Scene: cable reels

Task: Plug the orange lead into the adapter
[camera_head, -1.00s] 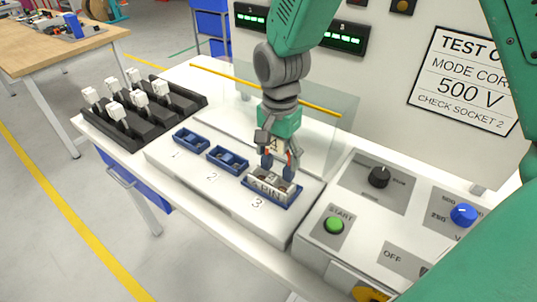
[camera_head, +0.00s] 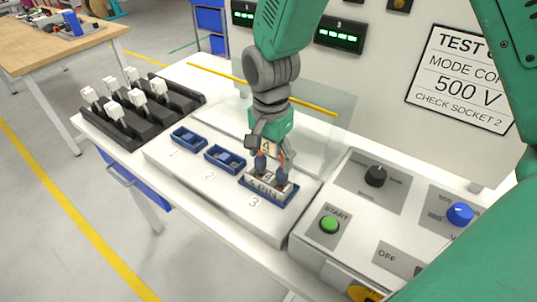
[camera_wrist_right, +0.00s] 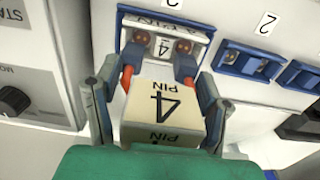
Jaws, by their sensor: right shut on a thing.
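My right gripper (camera_head: 271,172) is shut on a cream plug body marked "4 PIN" (camera_wrist_right: 164,108), which also shows between the fingers in the head view (camera_head: 267,147). The fingertips (camera_wrist_right: 158,68) are right at the grey adapter (camera_head: 267,188), also marked "4 PIN" (camera_wrist_right: 165,45), which sits in the blue holder of socket 3 (camera_head: 285,200). Red-orange parts show beside both fingertips. The plug's front end is hidden, so I cannot tell if it is seated. No orange cable shows clearly. My left gripper is not in view.
Blue sockets 1 (camera_head: 188,138) and 2 (camera_head: 225,158) lie left of socket 3. A black rack (camera_head: 125,125) with several white plugs stands at the far left. A clear panel (camera_head: 325,140) is behind the gripper. A control box with a green button (camera_head: 329,224) is at right.

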